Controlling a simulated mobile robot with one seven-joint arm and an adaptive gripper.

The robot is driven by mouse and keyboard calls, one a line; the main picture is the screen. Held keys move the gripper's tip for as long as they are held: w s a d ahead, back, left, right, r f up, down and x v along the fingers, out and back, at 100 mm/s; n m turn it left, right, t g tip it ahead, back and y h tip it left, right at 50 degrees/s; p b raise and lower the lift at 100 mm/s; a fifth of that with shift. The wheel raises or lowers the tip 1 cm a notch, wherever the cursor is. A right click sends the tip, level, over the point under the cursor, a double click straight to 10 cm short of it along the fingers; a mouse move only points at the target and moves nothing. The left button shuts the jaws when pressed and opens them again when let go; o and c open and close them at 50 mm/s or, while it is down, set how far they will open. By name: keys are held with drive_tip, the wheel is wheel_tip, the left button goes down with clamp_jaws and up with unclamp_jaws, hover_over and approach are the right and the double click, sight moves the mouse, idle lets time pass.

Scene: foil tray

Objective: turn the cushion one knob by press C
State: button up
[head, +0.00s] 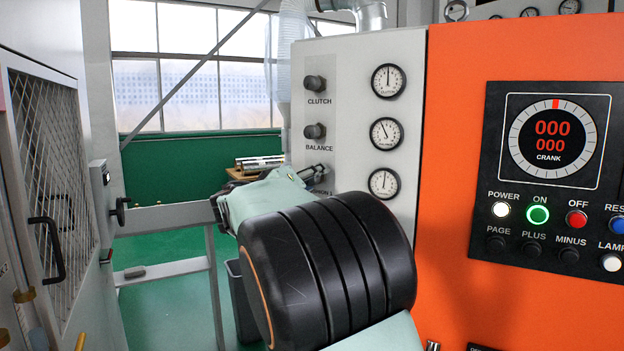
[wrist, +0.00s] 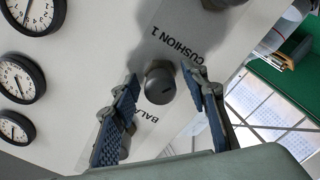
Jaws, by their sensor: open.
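The cushion one knob (wrist: 160,85) is a dark round knob on the light grey panel (wrist: 95,65), beside the CUSHION 1 label in the wrist view. My gripper (wrist: 159,76) is open, with one finger on each side of this knob. I cannot tell whether either finger touches it. In the head view my gripper (head: 315,175) is at the panel (head: 345,110), below the BALANCE knob (head: 314,131).
The CLUTCH knob (head: 314,83) is higher on the panel. Several round gauges (head: 388,81) stand right of the knobs. An orange cabinet (head: 450,170) with a display and buttons is farther right. A mesh-fronted cabinet (head: 45,170) and a grey rail (head: 165,216) are at the left.

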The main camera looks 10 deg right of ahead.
drive_tip(key=shift+c, duration=0.3)
clamp_jaws()
drive_tip(key=shift+f+n+b, duration=0.1)
drive_tip(key=shift+n+b, duration=0.3)
drive_tip(key=n+b, duration=0.1)
drive_tip(key=n, duration=0.2)
drive_tip(key=shift+b, duration=0.3)
drive_tip(key=n, duration=0.4)
drive_tip(key=shift+n+b, duration=0.3)
drive_tip(key=n, duration=0.2)
drive_tip(key=n+p, duration=0.1)
drive_tip(key=n, duration=0.1)
drive_tip(key=shift+r+n, duration=0.2)
drive_tip(key=shift+n, duration=0.1)
drive_tip(key=n+p, duration=0.1)
drive_tip(key=n, duration=0.3)
drive_tip(key=shift+n+p, duration=0.3)
drive_tip(key=shift+p, duration=0.1)
